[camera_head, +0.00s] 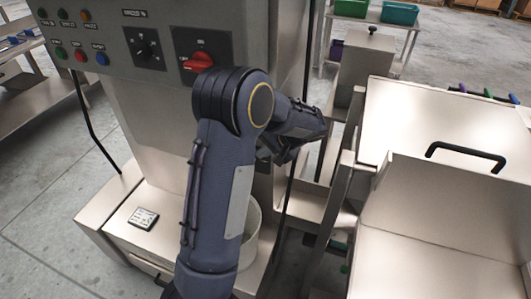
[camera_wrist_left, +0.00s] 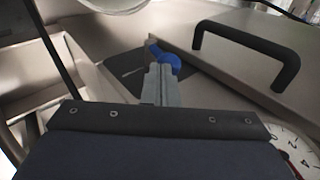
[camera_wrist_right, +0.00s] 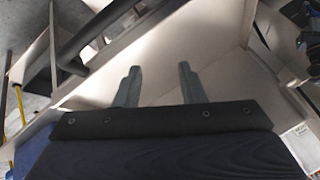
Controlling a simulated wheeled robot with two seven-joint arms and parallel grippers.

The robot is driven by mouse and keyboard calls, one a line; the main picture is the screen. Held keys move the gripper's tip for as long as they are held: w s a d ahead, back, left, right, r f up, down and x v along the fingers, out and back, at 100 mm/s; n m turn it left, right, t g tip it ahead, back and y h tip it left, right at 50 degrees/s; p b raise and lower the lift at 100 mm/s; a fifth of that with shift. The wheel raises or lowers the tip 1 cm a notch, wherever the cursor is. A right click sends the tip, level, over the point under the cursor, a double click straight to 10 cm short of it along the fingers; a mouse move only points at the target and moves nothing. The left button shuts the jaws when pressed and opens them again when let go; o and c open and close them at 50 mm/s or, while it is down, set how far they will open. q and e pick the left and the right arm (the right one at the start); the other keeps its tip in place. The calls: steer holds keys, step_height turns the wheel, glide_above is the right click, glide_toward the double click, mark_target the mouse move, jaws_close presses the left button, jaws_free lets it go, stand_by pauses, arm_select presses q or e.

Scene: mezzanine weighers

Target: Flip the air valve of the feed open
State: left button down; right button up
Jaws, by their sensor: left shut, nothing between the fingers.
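A small blue part (camera_wrist_left: 166,60), which looks like the handle of the air valve, sits by a dark plate in the left wrist view. My left gripper (camera_wrist_left: 160,72) is shut and empty, its fingertips just below and partly in front of the blue part. I cannot tell whether they touch it. In the head view the left gripper (camera_head: 284,152) is beside the machine's column, its tips mostly hidden, and the valve does not show. My right gripper (camera_wrist_right: 158,78) is open and empty in the right wrist view, above pale metal panels.
A control panel with a red rotary switch (camera_head: 198,62) is at upper left. A black handle (camera_head: 466,153) is on a metal cover at right. A round dial (camera_wrist_left: 295,150) is at lower right in the left wrist view. A white bucket (camera_head: 250,235) stands behind my arm.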

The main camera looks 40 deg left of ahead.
arm_select(q)
steer(key=shift+s+a+r+t+h, duration=0.15)
steer(key=shift+s+a+r+h, duration=0.1)
steer(key=shift+a+h, duration=0.3)
steer(key=shift+s+a+r+t+h, duration=0.15)
steer(key=shift+a+r+h, duration=0.15)
steer(key=shift+a, duration=0.35)
steer(key=shift+r, duration=0.1)
